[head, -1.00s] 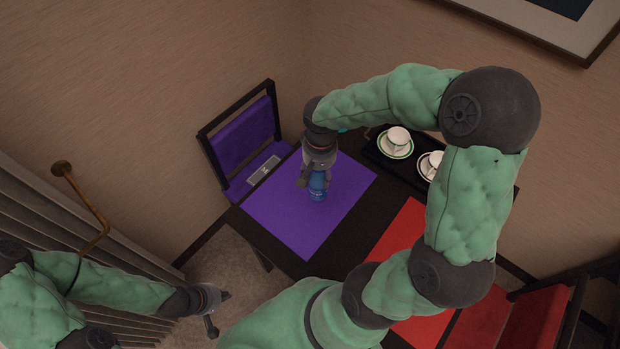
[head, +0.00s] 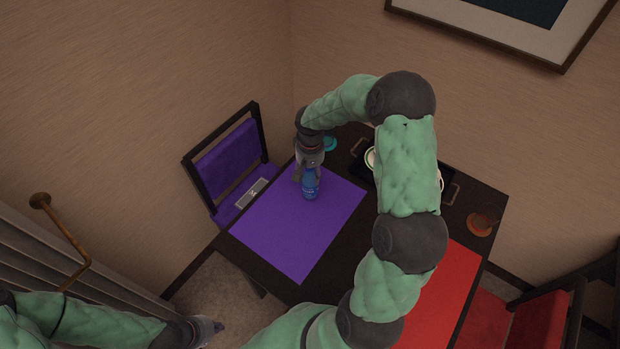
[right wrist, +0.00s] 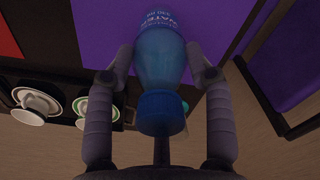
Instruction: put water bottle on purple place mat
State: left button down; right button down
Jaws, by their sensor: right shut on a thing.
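The blue water bottle (head: 311,188) is over the far part of the purple place mat (head: 290,232). I cannot tell whether its base touches the mat. My right gripper (head: 304,174) is shut on the bottle from above and hides its upper part in the head view. In the right wrist view the bottle (right wrist: 160,62), with its blue cap and "WATER" label, sits between the two fingers, and the purple mat (right wrist: 108,30) lies behind it. My left gripper (head: 212,328) is low at the left, away from the table, and looks empty; its opening is unclear.
A dark tray (head: 362,170) with cups and saucers stands at the table's back, partly hidden by my right arm. A red mat (head: 445,290) lies to the right, with an orange coaster (head: 482,224) beyond it. A purple-seated chair (head: 228,165) stands at the left.

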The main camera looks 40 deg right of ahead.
notch_tip(320, 180, down, 4)
jog(key=shift+w+d+r+b, duration=0.1)
jog(key=shift+w+r+b, duration=0.05)
jog(key=shift+r+b, duration=0.15)
jog(key=shift+c, duration=2.1)
grip_release()
notch_tip(320, 180, up, 12)
jog(key=shift+r+p, duration=0.1)
jog(key=shift+p, duration=0.95)
